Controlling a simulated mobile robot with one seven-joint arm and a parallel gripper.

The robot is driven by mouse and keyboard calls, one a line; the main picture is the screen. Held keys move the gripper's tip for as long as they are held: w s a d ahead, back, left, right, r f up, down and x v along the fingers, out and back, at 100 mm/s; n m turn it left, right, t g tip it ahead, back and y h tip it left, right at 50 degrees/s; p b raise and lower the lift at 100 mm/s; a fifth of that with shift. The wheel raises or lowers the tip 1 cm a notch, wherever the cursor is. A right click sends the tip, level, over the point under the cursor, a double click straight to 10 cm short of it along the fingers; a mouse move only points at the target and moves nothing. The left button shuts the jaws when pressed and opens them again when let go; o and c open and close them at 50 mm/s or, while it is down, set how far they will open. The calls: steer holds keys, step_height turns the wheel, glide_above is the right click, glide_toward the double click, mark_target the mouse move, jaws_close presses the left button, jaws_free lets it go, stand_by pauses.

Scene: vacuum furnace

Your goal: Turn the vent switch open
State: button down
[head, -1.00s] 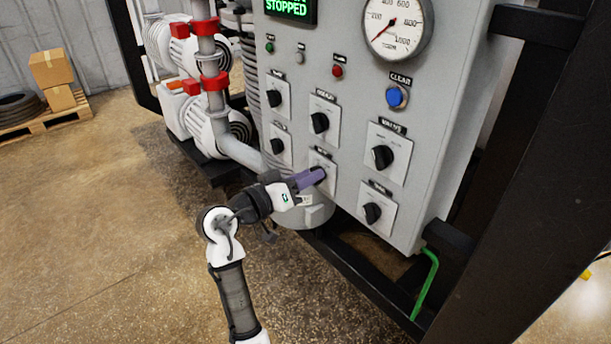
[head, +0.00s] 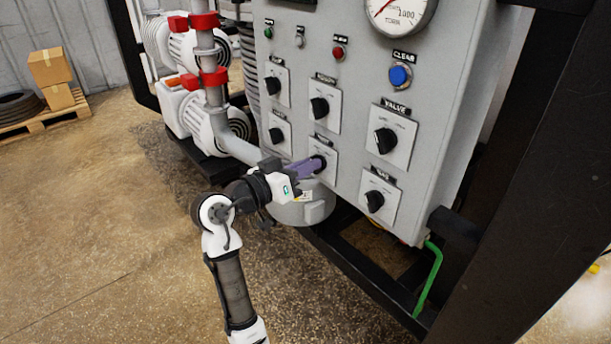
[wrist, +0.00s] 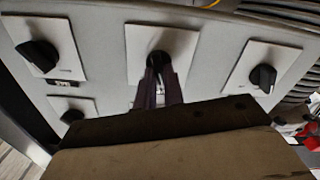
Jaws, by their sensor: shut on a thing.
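The grey control panel (head: 360,60) carries several black rotary knobs on white plates. My gripper (head: 318,163) is at the lower middle knob, whose label is too small to read surely. In the wrist view my gripper (wrist: 160,72) has its two purple-grey fingers closed around the black knob (wrist: 160,58) on its white plate (wrist: 135,68). Most of the knob and its pointer are hidden by the fingers, so its setting cannot be read. I cannot tell for sure from the label that this is the vent switch.
Neighbouring knobs sit close by: one at left (head: 277,135), one above (head: 320,107), one at lower right (head: 375,200) and the valve knob (head: 386,140). A blue clear button (head: 400,75) is higher up. Black frame bars (head: 370,280) run below the panel.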

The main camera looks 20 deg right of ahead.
steer(key=shift+s+f+m+b, duration=0.1)
steer(key=shift+s+m+b, duration=0.05)
steer(key=shift+m+b, duration=2.75)
steer(key=shift+s+m+b, duration=0.1)
steer(key=shift+m+b, duration=1.9)
steer(key=shift+b, duration=1.65)
steer(key=c, duration=1.5)
jaws_free()
steer(key=b+v, duration=0.1)
steer(key=v, duration=1.2)
steer(key=shift+s+a+b, duration=0.15)
steer(key=shift+a+b, duration=0.2)
